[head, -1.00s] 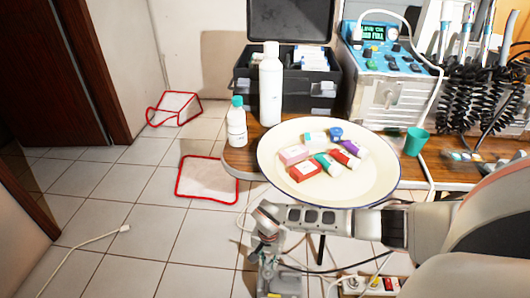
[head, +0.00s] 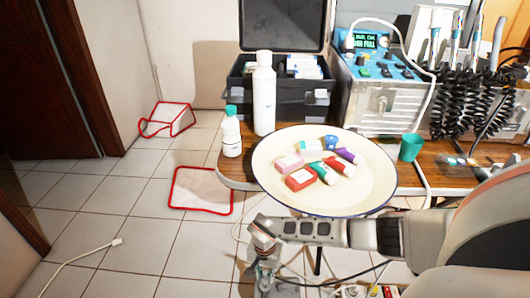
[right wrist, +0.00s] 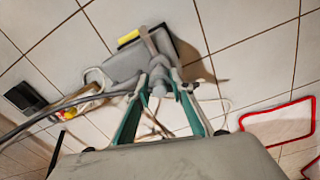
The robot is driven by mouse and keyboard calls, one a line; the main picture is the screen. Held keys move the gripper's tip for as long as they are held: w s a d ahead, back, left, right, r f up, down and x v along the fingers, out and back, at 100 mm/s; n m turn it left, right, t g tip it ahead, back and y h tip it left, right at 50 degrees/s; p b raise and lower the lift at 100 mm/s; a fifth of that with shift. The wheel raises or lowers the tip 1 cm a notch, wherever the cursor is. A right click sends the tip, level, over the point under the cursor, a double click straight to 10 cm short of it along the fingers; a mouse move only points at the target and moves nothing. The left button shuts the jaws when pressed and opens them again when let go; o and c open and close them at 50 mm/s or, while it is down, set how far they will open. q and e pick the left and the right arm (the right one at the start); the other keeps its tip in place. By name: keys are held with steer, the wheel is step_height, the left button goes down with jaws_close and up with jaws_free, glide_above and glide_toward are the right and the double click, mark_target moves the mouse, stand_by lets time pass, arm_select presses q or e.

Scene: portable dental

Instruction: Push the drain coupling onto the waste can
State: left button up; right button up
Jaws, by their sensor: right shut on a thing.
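My right gripper (right wrist: 159,88) has its teal fingers closed at the tips on a small grey fitting, which I take for the drain coupling (right wrist: 157,76). Below the head camera, my right gripper (head: 264,268) points down towards the floor, its tips hard to make out. A grey body that looks like the waste can (right wrist: 125,64) lies just beyond the fingertips in the right wrist view. Whether the coupling touches it or sits on it I cannot tell. In the head view the can is mostly cut off by the bottom edge. My left gripper is not in view.
A round cream tray (head: 272,180) with small boxes overhangs the wooden table's front edge, close above my right forearm. Cables and a power strip (head: 352,292) lie on the floor. A red-edged mat (head: 203,190) lies left on open tiles; it also shows in the right wrist view (right wrist: 278,124).

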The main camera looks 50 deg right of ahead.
steer(key=shift+f, duration=0.1)
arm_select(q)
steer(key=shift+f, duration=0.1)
arm_select(e)
steer(key=shift+s+f, duration=0.1)
steer(key=shift+f, duration=0.1)
steer(key=shift+f, duration=0.4)
arm_select(q)
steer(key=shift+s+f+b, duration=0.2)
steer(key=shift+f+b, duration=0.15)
steer(key=shift+b, duration=0.25)
arm_select(e)
steer(key=shift+f, duration=0.7)
